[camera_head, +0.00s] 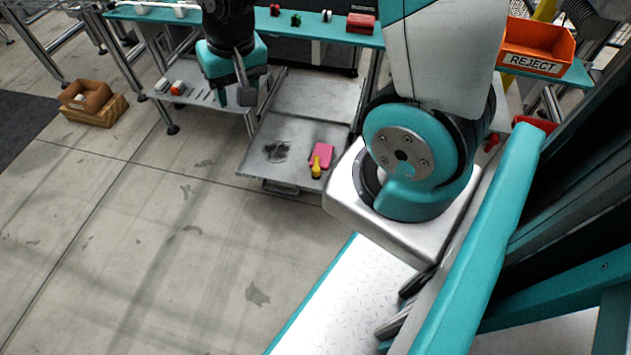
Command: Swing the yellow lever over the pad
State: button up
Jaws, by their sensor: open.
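The yellow lever (316,168) is small and stands at the front left edge of a pink pad (323,153), on the right part of a low grey metal plate. The lever overlaps the pad's lower left corner in this view; whether it touches the pad is too small to tell. My gripper (236,95) hangs from a teal and black wrist to the upper left of the lever, clearly apart from it. It is open, with nothing seen between its fingers; part of it is hard to make out.
The grey plate (257,172) has a dark patch on its left. A teal shelf (335,33) with small parts and a red box (361,23) runs behind. Floor in front is clear.

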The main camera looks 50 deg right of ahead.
jog(key=d+f+m+h+b, duration=0.15)
jog(key=d+f+b, duration=0.35)
jog(key=f, duration=0.5)
jog(key=d+f+m+h+b, duration=0.15)
jog(key=d+f+b, duration=0.35)
jog(key=f, duration=0.6)
jog(key=m+g+h+b, duration=0.1)
jog(key=m+h+b, duration=0.15)
jog(key=b, duration=0.55)
send_near(317, 164)
jog(key=shift+m+y, duration=0.35)
jog(key=b+x, duration=0.8)
jog(key=x, duration=0.1)
jog(key=shift+w+d, duration=0.15)
jog(key=shift+d, duration=0.1)
jog(key=c, duration=0.7)
jog(key=shift+r+m+g+p, duration=0.2)
jog(key=shift+m+g+p, duration=0.1)
jog(key=shift+m+p, duration=0.65)
jog(key=shift+c, duration=0.2)
jog(key=shift+d+f+m+g, duration=0.1)
jog(key=shift+f+m+g, duration=0.15)
jog(key=shift+m, duration=0.2)
